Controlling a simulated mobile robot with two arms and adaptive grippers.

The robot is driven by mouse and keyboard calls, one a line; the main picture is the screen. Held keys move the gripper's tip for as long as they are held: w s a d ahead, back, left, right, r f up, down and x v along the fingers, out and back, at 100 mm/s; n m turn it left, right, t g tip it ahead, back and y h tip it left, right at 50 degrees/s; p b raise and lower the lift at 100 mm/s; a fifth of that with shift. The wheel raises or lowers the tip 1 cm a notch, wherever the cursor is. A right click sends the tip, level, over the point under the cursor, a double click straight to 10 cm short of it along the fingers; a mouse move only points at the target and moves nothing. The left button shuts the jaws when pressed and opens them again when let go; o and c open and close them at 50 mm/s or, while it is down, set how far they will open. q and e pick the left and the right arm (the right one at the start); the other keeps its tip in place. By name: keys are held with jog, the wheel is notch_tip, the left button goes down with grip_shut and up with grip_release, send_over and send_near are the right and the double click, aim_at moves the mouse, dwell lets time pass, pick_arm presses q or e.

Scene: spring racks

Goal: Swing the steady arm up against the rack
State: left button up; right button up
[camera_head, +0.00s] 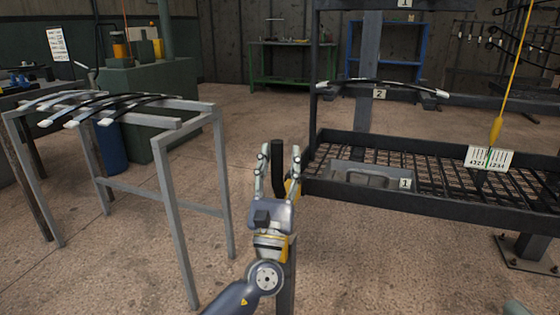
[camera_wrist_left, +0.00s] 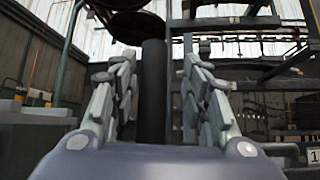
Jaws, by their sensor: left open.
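The rack (camera_head: 430,203) is a dark frame with a mesh shelf, at the right of the head view. A black upright grip (camera_head: 277,160) stands by its left front corner, with a yellow part (camera_head: 293,188) beside it; it looks like the end of the steady arm, most of which is hidden behind my gripper. My left gripper (camera_head: 278,165) is open, with its fingers on either side of the black grip. In the left wrist view the dark cylinder (camera_wrist_left: 153,90) stands upright between the open fingers (camera_wrist_left: 158,90), with gaps visible. My right gripper is out of view.
A grey stand (camera_head: 165,150) with several leaf springs (camera_head: 110,103) is at the left. A grey tray (camera_head: 372,175) sits on the rack's shelf, and one spring (camera_head: 380,84) lies above it. A yellow pendant (camera_head: 496,130) hangs at the right.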

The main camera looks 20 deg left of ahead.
pick_arm(q)
jog(key=a+v, duration=0.1)
jog(key=v, duration=1.1)
jog(key=shift+d, duration=0.5)
